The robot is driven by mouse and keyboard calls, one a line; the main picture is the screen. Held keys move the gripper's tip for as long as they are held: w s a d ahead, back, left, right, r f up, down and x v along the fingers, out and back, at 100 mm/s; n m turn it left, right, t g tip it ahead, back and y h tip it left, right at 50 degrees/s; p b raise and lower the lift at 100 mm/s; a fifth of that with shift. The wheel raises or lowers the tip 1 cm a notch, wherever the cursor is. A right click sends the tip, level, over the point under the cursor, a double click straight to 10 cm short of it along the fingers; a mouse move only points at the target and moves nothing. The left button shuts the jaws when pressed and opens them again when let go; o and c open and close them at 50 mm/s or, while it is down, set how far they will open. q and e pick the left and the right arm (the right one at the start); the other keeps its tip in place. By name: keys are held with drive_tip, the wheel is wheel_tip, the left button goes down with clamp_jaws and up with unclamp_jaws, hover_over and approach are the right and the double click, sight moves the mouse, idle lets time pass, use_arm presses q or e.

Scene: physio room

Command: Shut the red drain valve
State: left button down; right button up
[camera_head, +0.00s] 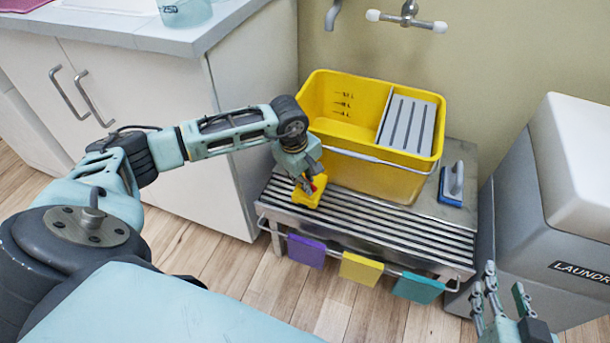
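A yellow mop bucket (362,175) with a grey wringer (407,124) stands on a slatted metal bench. At its front left corner is a small yellow outlet (309,199). My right gripper (503,284) is open and empty at the lower right, in front of the grey laundry bin.
The slatted bench (390,228) carries a blue-based brush (452,184) right of the bucket. Purple (306,251), yellow (361,269) and teal (418,287) cloths hang on its front rail. A white cabinet (150,95) stands left; the laundry bin (540,215) stands right. A tap (408,18) is above.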

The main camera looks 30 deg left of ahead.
sight(302, 197)
use_arm(q)
drive_tip(key=n, duration=0.3)
drive_tip(key=shift+r+y+p, duration=0.15)
drive_tip(key=shift+y+p, duration=0.15)
drive_tip(key=shift+p, duration=0.1)
drive_tip(key=shift+n, duration=1.1)
use_arm(e)
drive_tip(key=s+d+f+g+h, duration=0.1)
drive_tip(key=s+d+f+g, duration=0.1)
drive_tip(key=s+f+g, duration=0.1)
drive_tip(key=shift+s+f+g, duration=0.4)
drive_tip(key=shift+s+f, duration=0.4)
drive_tip(key=shift+f, duration=0.35)
use_arm(q)
drive_tip(key=c, duration=1.7)
unclamp_jaws()
drive_tip(key=shift+s, duration=0.1)
drive_tip(key=shift+c, duration=0.2)
wheel_tip(302, 197, up, 12)
drive_tip(key=s, duration=0.2)
drive_tip(key=shift+s+d+f, duration=0.15)
drive_tip(key=shift+d+f, duration=0.05)
drive_tip(key=shift+d, duration=0.1)
drive_tip(key=shift+d, duration=0.1)
